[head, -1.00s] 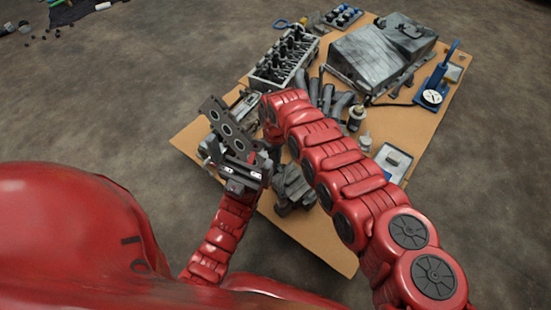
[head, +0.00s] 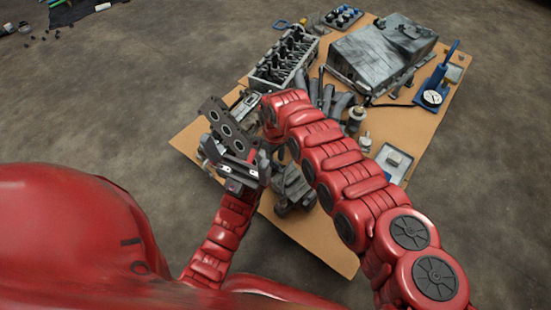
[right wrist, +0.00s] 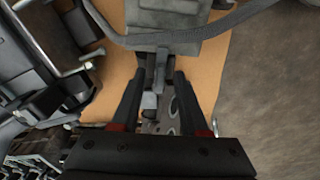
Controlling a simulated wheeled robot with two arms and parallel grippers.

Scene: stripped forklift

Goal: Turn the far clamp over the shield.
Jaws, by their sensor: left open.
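A dark plate with round holes (head: 222,118) stands tilted at the near left of the bench; I cannot tell whether it is the shield. My left gripper (head: 236,160) is open just in front of this plate; whether it touches is unclear. My right arm bends over the bench from the right, hiding its gripper in the head view. In the right wrist view my right gripper (right wrist: 159,78) has its fingers apart, with a small grey tab (right wrist: 150,101), possibly the clamp, between them. Light metal with round holes (right wrist: 172,118) shows beneath. Which clamp is the far one is unclear.
The bench (head: 290,236) also carries an engine head (head: 284,60), dark pipes (head: 338,100), a large grey metal box (head: 380,52), a blue pump with gauge (head: 432,97) and a small tray (head: 393,162). A hose (right wrist: 205,32) crosses the right wrist view.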

